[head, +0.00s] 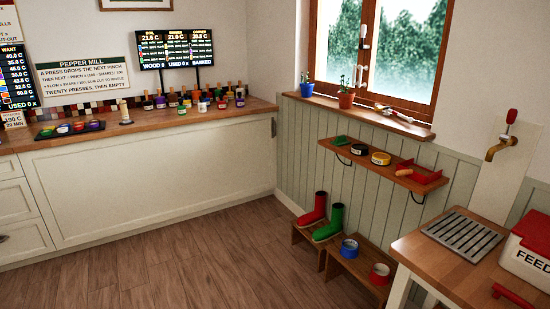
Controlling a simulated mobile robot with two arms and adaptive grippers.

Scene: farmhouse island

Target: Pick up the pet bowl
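A blue round bowl (349,248) sits on the low wooden step stool below the window wall. A red round bowl (380,273) sits beside it on the same stool, nearer to the front right. Both look upright, and either could be the pet bowl; I cannot tell which from here. Neither of my grippers shows in the head view.
Red and green boots (321,219) stand on the step left of the bowls. A wooden table (430,258) with a feed box (530,256) stands close on the right. A wall shelf (355,157) hangs above. The wooden floor (190,260) is clear at left.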

